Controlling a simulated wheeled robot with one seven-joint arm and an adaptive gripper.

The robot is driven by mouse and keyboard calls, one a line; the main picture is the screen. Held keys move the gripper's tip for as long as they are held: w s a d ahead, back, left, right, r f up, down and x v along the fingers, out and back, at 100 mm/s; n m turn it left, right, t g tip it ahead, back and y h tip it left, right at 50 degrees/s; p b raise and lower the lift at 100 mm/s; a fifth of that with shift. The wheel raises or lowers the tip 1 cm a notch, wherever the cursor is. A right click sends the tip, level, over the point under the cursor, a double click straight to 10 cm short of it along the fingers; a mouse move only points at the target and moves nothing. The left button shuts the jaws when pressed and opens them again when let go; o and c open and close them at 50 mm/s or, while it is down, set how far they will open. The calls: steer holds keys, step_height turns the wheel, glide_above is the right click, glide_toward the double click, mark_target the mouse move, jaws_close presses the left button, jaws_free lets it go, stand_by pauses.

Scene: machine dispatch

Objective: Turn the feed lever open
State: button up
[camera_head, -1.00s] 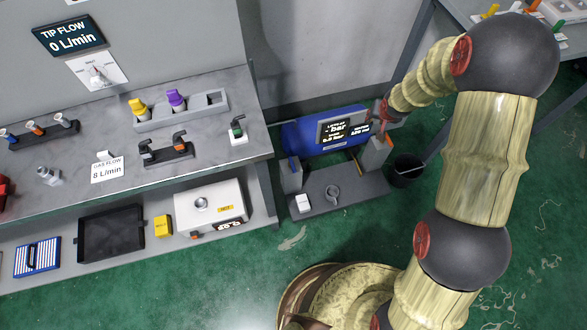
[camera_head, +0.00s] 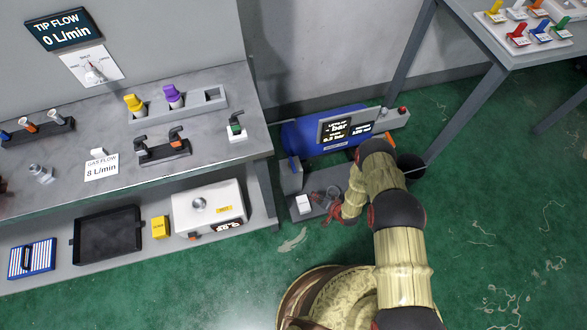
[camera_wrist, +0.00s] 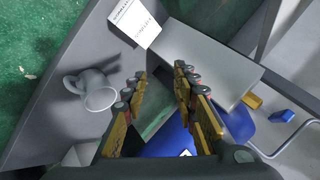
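No part is readable as the feed lever, so I cannot tell which one it is. The blue compressor (camera_head: 300,138) with a dark display (camera_head: 346,127) stands on the floor. A grey post with a blue piece (camera_head: 294,165) is at its left, and an orange piece (camera_head: 386,138) shows at its right, partly behind my arm. My gripper (camera_head: 328,214) is low over the grey platform in front of the compressor. In the wrist view my gripper (camera_wrist: 160,78) has its fingers apart with nothing between them. A grey block with a yellow piece (camera_wrist: 252,100) lies beyond the right finger.
A grey mug (camera_wrist: 98,92) is on the platform left of the gripper, with a white labelled block (camera_wrist: 134,22) beyond. The workbench (camera_head: 215,135) is left; a table with coloured levers (camera_head: 519,34) is upper right.

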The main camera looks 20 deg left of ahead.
steer(key=w+a+r+m+t+y, duration=0.2)
steer(key=a+r+y, duration=0.1)
steer(key=a+r, duration=0.15)
steer(key=m+t+y, duration=0.3)
steer(key=y, duration=0.2)
glide_toward(294, 167)
steer(key=x, duration=0.3)
steer(key=shift+f+b+x, duration=0.2)
steer(key=shift+b+x, duration=0.5)
steer(key=shift+x, duration=1.1)
steer(key=shift+f+b+x, duration=0.15)
steer(key=shift+b+x, duration=0.5)
steer(key=shift+x, duration=1.1)
steer(key=shift+s, duration=0.1)
steer(key=shift+c, duration=1.2)
jaws_close()
